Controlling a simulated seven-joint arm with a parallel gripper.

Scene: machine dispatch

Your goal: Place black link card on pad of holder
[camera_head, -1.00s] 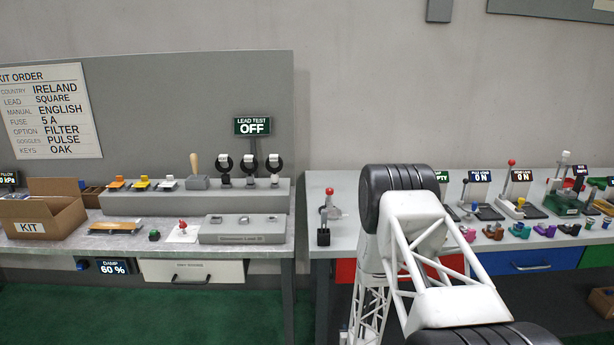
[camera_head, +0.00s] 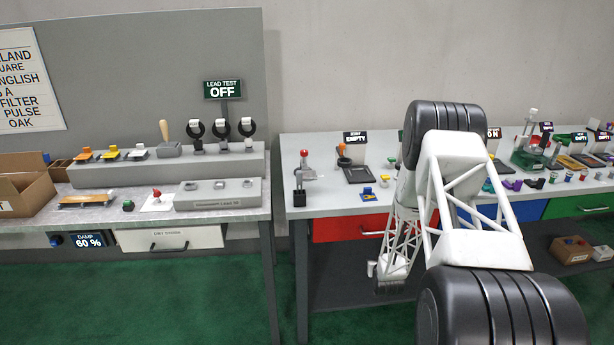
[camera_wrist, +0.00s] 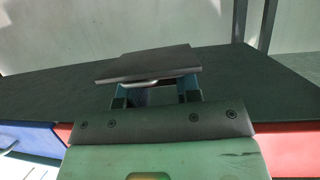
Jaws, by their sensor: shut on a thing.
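In the wrist view, my gripper (camera_wrist: 155,98) is shut on a flat dark card (camera_wrist: 148,65), which sticks out beyond the fingertips; I take it to be the black link card. In the head view, my white lattice arm stands in front of the right-hand table, and I cannot make out the card there. A station with a flat black plate (camera_head: 359,175) and an orange-topped lever stands on that table, left of my arm, under a sign reading EMPTY (camera_head: 355,138). I cannot tell for sure whether this is the holder with the pad.
The right-hand table (camera_head: 330,205) has red, blue and green drawers and many small coloured parts. A red-knobbed lever (camera_head: 304,165) stands at its left end. The left-hand table holds a grey LEAD TEST bench (camera_head: 225,165) and a cardboard box (camera_head: 25,190). A gap separates the tables.

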